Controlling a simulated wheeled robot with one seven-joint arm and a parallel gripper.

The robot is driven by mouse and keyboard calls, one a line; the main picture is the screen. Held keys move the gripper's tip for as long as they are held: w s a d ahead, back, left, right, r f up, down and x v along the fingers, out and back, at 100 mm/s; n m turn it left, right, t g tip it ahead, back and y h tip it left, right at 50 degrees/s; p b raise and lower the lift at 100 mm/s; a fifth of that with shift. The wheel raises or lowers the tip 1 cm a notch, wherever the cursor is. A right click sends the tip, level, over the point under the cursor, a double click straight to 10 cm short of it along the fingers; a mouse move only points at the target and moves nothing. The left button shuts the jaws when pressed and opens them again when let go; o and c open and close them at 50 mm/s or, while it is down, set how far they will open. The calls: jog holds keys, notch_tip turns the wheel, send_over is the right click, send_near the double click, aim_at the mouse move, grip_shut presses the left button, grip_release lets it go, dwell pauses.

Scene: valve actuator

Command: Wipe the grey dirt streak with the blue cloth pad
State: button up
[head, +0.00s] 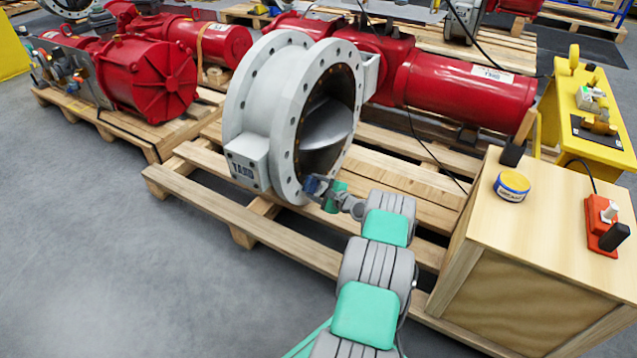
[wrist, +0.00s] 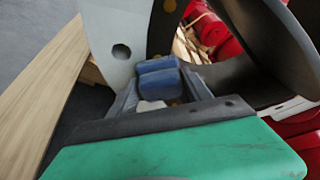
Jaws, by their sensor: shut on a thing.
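My gripper (head: 317,187) is at the lower front of the large grey valve (head: 289,115), close to its flange ring. In the wrist view the fingers are shut on the blue cloth pad (wrist: 160,82), which sits between them with its far end near the flange face (wrist: 118,28). I cannot tell whether the pad touches the flange. In the head view the pad (head: 311,184) is a small blue patch at the flange's lower edge. I cannot make out the grey dirt streak in either view.
The valve stands on a wooden pallet (head: 213,196) with a red actuator (head: 465,90) behind it. Open floor lies at the left.

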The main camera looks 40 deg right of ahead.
jog(key=shift+w+a+r, duration=0.25)
jog(key=shift+a+r, duration=0.1)
jog(key=shift+a, duration=0.05)
jog(key=shift+s, duration=0.15)
jog(key=shift+s+d, duration=0.1)
jog(key=shift+s, duration=0.15)
jog(key=s, duration=0.1)
jog(key=s+d, duration=0.2)
jog(key=s, duration=0.1)
jog(key=shift+s+f+b, duration=0.1)
jog(key=shift+f+b, duration=0.1)
jog(key=shift+b, duration=0.2)
jog(key=shift+s+d, duration=0.1)
jog(key=shift+s, duration=0.35)
jog(key=shift+s+d+b, duration=0.2)
jog(key=shift+s+d, duration=0.05)
jog(key=shift+s, duration=0.45)
jog(key=shift+s+d+b, duration=0.2)
jog(key=shift+s+d, duration=0.05)
jog(key=shift+s, duration=0.45)
